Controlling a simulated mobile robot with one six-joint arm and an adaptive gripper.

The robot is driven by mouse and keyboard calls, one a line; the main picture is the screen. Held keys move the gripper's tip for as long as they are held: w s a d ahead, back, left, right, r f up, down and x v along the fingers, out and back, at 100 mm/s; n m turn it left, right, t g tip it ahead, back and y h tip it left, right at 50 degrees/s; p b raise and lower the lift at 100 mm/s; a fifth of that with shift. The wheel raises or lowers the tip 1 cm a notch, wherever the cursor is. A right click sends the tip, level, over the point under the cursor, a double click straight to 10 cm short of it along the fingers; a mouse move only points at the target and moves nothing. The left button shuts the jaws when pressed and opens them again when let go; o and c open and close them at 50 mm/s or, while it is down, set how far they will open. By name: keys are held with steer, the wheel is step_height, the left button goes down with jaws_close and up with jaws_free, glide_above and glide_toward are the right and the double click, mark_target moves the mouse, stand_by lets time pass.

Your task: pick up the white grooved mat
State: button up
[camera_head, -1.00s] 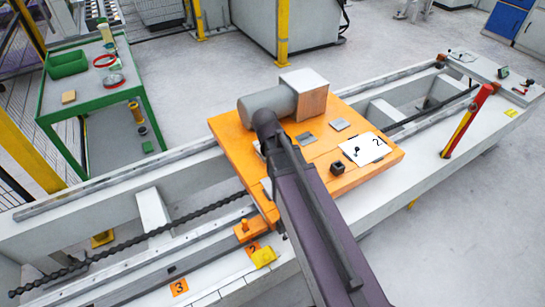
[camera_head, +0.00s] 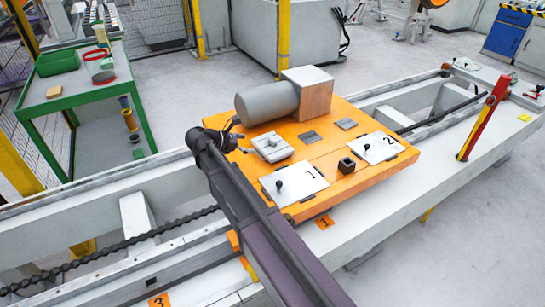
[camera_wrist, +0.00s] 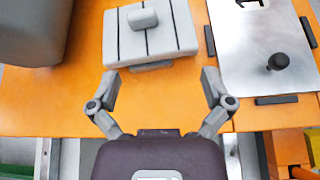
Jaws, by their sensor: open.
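The white grooved mat (camera_wrist: 123,42) lies flat on the orange platform, with dark grooves across it and a small grey block-like knob on top. It also shows in the head view (camera_head: 281,155), in front of the grey cylinder. My gripper (camera_wrist: 160,82) is open and empty in the wrist view. Its two fingers are spread on the near side of the mat, apart from its knob. In the head view my arm's end is just left of the mat, and the fingers are hard to make out.
The grey cylinder (camera_head: 266,103) with its box end stands behind the mat. Plates marked 1 (camera_head: 291,187) and 2 (camera_head: 376,148), each with a black knob, lie to the right on the orange platform (camera_head: 330,146).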

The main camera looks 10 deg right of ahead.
steer(key=shift+w+a+f+n+t+h+b, duration=0.15)
steer(key=shift+w+a+f+n+t+b, duration=0.1)
steer(key=shift+w+a+n+b, duration=0.15)
steer(key=shift+w+a+f+n+t+h+b, duration=0.2)
steer(key=shift+w+a+n, duration=0.1)
steer(key=shift+a, duration=0.2)
steer(key=shift+w+a+r, duration=0.1)
steer(key=shift+a, duration=0.15)
steer(key=b, duration=0.3)
glide_toward(270, 141)
steer(key=x, duration=0.4)
steer(key=shift+d+f, duration=0.1)
steer(key=shift+f, duration=0.4)
steer(key=shift+w+d+f, duration=0.1)
steer(key=shift+w+d, duration=0.15)
steer(key=shift+d, duration=0.25)
steer(key=shift+d+r+b+x, duration=0.15)
steer(key=shift+b+x, duration=0.25)
steer(key=shift+x, duration=0.9)
steer(key=shift+d+r+b+x, duration=0.1)
steer(key=shift+r+b+x, duration=0.25)
steer(key=shift+x, duration=0.95)
steer(key=shift+f, duration=0.1)
